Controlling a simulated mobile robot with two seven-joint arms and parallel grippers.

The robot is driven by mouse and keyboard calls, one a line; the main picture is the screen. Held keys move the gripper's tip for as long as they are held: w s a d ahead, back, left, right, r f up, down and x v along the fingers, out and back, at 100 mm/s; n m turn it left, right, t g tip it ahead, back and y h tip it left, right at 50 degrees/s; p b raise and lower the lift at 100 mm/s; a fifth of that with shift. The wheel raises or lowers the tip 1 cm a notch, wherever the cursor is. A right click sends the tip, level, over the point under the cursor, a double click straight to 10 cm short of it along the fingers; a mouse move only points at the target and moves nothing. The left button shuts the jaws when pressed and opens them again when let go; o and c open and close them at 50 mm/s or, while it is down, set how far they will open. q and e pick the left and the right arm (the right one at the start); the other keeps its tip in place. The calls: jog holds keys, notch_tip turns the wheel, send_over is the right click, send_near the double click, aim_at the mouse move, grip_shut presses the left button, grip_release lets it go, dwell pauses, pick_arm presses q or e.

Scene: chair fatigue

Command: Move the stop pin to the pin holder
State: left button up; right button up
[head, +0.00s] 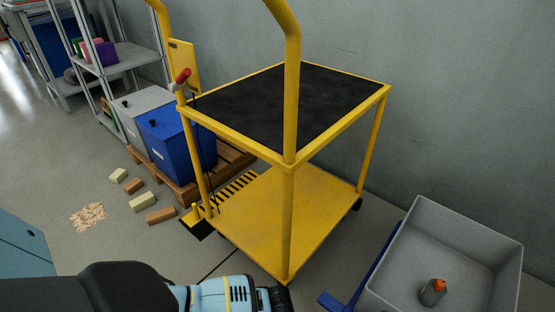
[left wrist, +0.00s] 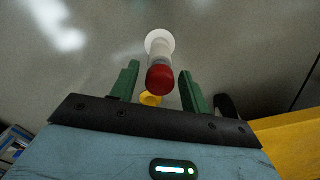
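In the head view a red-tipped handle (head: 184,76) stands at the left corner post of a yellow cart (head: 245,152), with a thin black cord hanging below it. I cannot tell whether this is the stop pin. In the left wrist view a red knob (left wrist: 160,79) on a pale grey stem lies between the green fingers of my left gripper (left wrist: 160,85). Gaps show on both sides, so the gripper is open around it. A white disc (left wrist: 160,42) is at the stem's far end. The pin holder is not clearly identifiable. My right gripper is out of view.
A wooden pallet (head: 176,184) carries a blue box (head: 176,140) and a grey box. Several small blocks lie on the floor nearby. A grey bin (head: 395,255) with an orange-capped item (head: 433,291) stands at the lower right. A wall is behind the cart.

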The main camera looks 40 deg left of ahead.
pick_arm(q)
jog(key=shift+o, duration=0.5)
jog(key=shift+r, duration=0.1)
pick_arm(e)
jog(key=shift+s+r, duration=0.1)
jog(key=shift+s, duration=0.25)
pick_arm(q)
notch_tip(320, 180, up, 7)
jog(key=p, duration=0.4)
jog(key=shift+f, duration=0.2)
jog(key=shift+r+p, duration=0.3)
jog(key=shift+r, duration=0.2)
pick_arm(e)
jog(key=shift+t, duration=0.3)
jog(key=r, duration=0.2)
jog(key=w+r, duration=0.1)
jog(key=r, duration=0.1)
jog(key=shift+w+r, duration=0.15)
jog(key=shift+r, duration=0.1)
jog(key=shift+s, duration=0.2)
